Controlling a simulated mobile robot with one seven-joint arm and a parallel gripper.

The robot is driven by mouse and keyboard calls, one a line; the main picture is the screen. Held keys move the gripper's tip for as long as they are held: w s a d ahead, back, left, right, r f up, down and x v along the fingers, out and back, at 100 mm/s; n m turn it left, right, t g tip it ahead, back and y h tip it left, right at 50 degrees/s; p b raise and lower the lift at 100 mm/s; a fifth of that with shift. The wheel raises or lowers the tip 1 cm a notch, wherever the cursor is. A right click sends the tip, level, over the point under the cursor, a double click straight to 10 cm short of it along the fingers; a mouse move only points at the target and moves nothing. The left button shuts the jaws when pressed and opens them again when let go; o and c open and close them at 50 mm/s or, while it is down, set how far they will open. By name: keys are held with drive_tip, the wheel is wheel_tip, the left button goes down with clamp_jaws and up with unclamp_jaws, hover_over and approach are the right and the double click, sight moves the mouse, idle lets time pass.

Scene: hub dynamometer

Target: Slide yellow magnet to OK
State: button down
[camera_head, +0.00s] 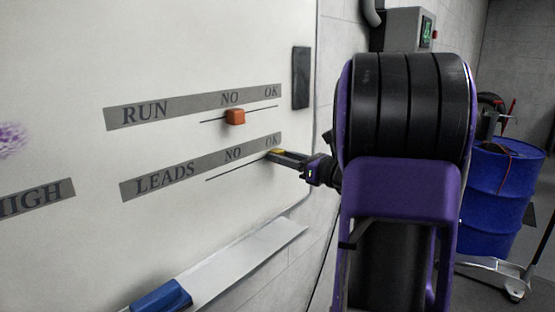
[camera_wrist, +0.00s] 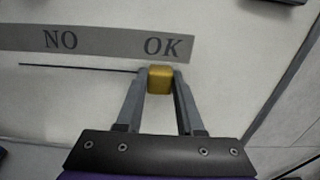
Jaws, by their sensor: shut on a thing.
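The yellow magnet (camera_wrist: 160,80) is on the whiteboard, directly below the OK label (camera_wrist: 163,46), at the right end of the thin black line. My gripper (camera_wrist: 160,84) is shut on it, with one finger on each side. In the head view the yellow magnet (camera_head: 278,152) shows as a small patch under OK on the LEADS strip (camera_head: 165,178), mostly hidden by my gripper (camera_head: 283,156). The NO label (camera_wrist: 60,40) lies to the left of the magnet.
An orange magnet (camera_head: 235,117) sits on the RUN line below NO, above my gripper. A dark bar (camera_head: 300,78) is on the board's right side. The tray (camera_head: 245,260) below holds a blue eraser (camera_head: 161,297). A blue barrel (camera_head: 498,195) stands at right.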

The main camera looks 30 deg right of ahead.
drive_tip(key=shift+d+r, duration=0.15)
drive_tip(key=c, duration=0.5)
unclamp_jaws()
drive_tip(key=shift+w, duration=0.1)
drive_tip(key=b+v, duration=0.1)
drive_tip(key=v, duration=1.6)
drive_tip(key=shift+s+d, duration=0.1)
drive_tip(key=shift+s, duration=0.15)
